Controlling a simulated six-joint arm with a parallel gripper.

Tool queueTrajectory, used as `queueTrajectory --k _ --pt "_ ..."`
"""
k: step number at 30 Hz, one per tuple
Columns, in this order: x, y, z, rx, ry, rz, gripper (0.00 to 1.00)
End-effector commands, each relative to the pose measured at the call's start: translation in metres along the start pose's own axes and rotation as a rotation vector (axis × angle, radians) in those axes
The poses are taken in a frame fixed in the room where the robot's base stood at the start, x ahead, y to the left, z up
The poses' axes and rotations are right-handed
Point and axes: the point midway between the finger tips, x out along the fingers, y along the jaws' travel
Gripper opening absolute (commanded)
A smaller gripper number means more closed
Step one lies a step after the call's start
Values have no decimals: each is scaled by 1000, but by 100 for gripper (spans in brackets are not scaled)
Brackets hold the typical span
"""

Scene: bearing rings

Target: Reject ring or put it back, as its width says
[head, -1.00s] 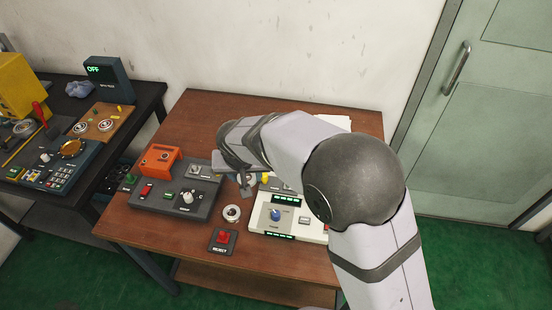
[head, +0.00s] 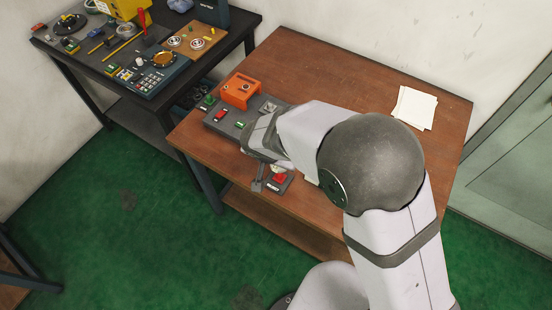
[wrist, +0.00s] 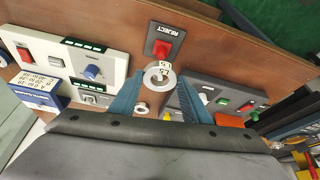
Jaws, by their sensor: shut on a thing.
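A pale metal ring (wrist: 158,76) sits between the tips of my gripper (wrist: 160,84) in the wrist view, and the gripper is shut on it. A small pale tag with digits shows just beyond the ring, partly covered. The red REJECT button (wrist: 163,46) on its dark plate lies just past the ring; it also shows in the head view (head: 279,178). In the head view my gripper (head: 258,184) points down near the table's front edge, beside the button, and the ring cannot be made out there.
A white panel with a blue knob (wrist: 93,72) and a dark panel (wrist: 225,103) flank the gripper. Papers (head: 414,107) lie at the back right. A black side bench (head: 110,80) holds other gear.

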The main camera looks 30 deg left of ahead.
Motion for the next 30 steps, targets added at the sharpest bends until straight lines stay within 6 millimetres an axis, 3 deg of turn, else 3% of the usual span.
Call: queueTrajectory --k 6,14,30 --pt "0 -1 -1 127 0 52 10" --pt "2 -1 0 143 0 59 10" --pt "34 0 14 141 -1 59 10"
